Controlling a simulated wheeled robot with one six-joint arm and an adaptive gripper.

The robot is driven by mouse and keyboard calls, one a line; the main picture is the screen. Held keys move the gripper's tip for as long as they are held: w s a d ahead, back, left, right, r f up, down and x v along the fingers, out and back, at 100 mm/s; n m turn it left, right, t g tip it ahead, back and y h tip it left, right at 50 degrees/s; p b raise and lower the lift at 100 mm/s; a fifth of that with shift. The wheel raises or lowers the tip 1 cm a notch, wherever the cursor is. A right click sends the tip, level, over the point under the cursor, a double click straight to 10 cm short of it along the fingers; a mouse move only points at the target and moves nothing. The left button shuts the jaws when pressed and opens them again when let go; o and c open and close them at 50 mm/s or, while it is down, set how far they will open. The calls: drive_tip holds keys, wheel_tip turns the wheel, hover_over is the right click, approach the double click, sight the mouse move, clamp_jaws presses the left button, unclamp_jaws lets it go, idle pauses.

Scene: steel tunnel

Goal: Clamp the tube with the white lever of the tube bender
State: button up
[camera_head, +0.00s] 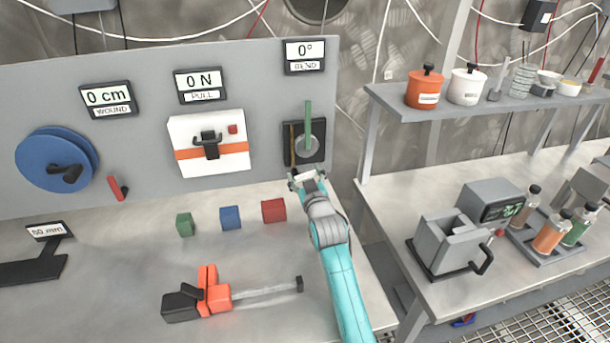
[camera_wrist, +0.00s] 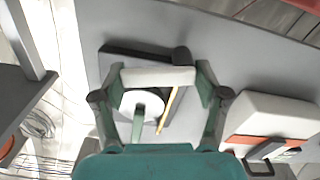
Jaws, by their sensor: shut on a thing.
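The tube bender (camera_head: 321,152) is a dark block with a grey disc and an upright green lever (camera_head: 308,122), mounted on the grey wall panel under the BEND display. A thin copper-coloured tube (camera_head: 292,145) stands left of the disc; it also shows in the wrist view (camera_wrist: 171,108), beside the disc (camera_wrist: 142,103). My gripper (camera_head: 307,178) is at the lower edge of the bender. In the wrist view, the white lever (camera_wrist: 157,76) spans between my fingers (camera_wrist: 158,90), and they are shut on it. Whether the lever presses on the tube cannot be told.
The BEND display (camera_head: 304,55) reads 0°. Left of the bender is a white and orange box (camera_head: 208,144). Red (camera_head: 273,210), blue (camera_head: 230,217) and green (camera_head: 185,224) blocks and an orange-black clamp tool (camera_head: 210,295) lie on the bench.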

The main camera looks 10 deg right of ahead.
drive_tip(key=shift+d+f+m, duration=0.15)
drive_tip(key=shift+m, duration=0.6)
drive_tip(key=shift+d+f+m, duration=0.1)
drive_tip(key=shift+f+m, duration=0.05)
drive_tip(key=shift+m, duration=0.6)
drive_tip(key=o, duration=1.1)
drive_tip(key=shift+d, duration=0.1)
drive_tip(key=shift+s, duration=0.25)
drive_tip(key=s, duration=1.1)
drive_tip(key=shift+s, duration=0.25)
